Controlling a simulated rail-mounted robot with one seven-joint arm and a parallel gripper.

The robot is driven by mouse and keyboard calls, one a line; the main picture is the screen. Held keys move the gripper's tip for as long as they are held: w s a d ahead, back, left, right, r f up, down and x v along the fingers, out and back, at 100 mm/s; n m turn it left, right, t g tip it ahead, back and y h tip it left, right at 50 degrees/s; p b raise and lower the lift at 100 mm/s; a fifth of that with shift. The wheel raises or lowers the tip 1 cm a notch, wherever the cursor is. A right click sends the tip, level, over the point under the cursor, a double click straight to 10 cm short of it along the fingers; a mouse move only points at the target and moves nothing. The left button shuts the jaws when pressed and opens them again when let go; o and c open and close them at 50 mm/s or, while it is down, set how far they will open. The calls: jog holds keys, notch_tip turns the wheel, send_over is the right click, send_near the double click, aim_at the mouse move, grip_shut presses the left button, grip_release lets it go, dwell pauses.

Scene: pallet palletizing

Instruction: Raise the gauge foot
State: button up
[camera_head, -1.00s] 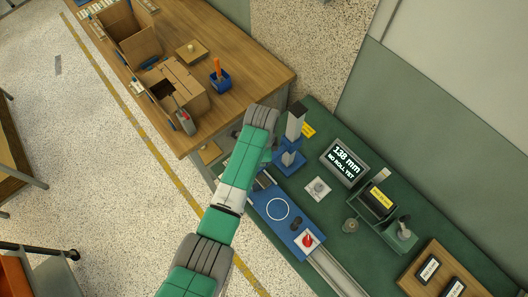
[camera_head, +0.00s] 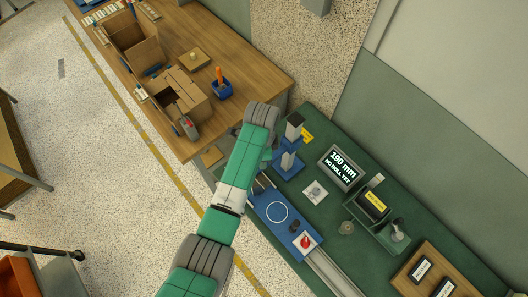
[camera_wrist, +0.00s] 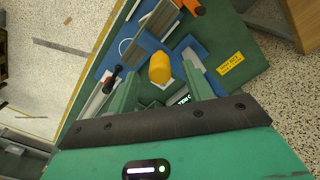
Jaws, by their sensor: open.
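The gauge (camera_head: 289,160) stands on the green bench, with a blue base and a grey upright; my arm partly covers it in the head view. The gauge's screen (camera_head: 342,168) reads 190 mm. In the wrist view a rounded yellow knob (camera_wrist: 159,68) lies between the two green fingers of my gripper (camera_wrist: 162,88). The fingers are spread apart, with gaps visible on both sides of the knob. I cannot tell which part the knob is fixed to, and the foot itself is not clearly seen. My gripper's fingers are hidden behind my arm in the head view.
A blue plate with a white ring (camera_head: 277,212) and a red button (camera_head: 305,242) lie on the green bench. A wooden table (camera_head: 250,75) with cartons and a blue cup (camera_head: 221,90) stands behind. A grey block (camera_head: 316,6) shows at the top edge.

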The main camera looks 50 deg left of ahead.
jog(key=shift+r, duration=2.85)
jog(key=w+d+r+n+t+y, duration=0.1)
jog(key=w+d+r+t, duration=0.35)
jog(key=r, duration=0.45)
jog(key=w+d+r+n+t+y, duration=0.1)
jog(key=w+d+r+t, duration=0.3)
jog(key=r, duration=0.5)
jog(key=w+d+r+n+t, duration=0.1)
jog(key=w+d+r+t, duration=0.2)
jog(key=w+d+r, duration=0.5)
jog(key=s+d+r+n+t, duration=0.1)
jog(key=s+d+r+t, duration=0.15)
jog(key=r, duration=0.45)
jog(key=s+d+r+n+t, duration=0.1)
jog(key=s+d+r+t, duration=0.15)
jog(key=r, duration=0.45)
jog(key=s+d+r+n+t, duration=0.1)
jog(key=s+d+r+t, duration=0.15)
jog(key=r, duration=0.45)
jog(key=s+d+r+n+t+h, duration=0.1)
jog(key=s+d+r+t, duration=0.1)
jog(key=s+r, duration=0.4)
jog(key=s+d+r+n+t+h, duration=0.1)
jog(key=s+d+r+t, duration=0.1)
jog(key=s+r+t, duration=0.2)
notch_tip(320, 180, up, 4)
jog(key=s, duration=0.2)
jog(key=shift+s+d+f, duration=0.25)
jog(key=shift+s+d, duration=0.05)
jog(key=shift+d, duration=0.1)
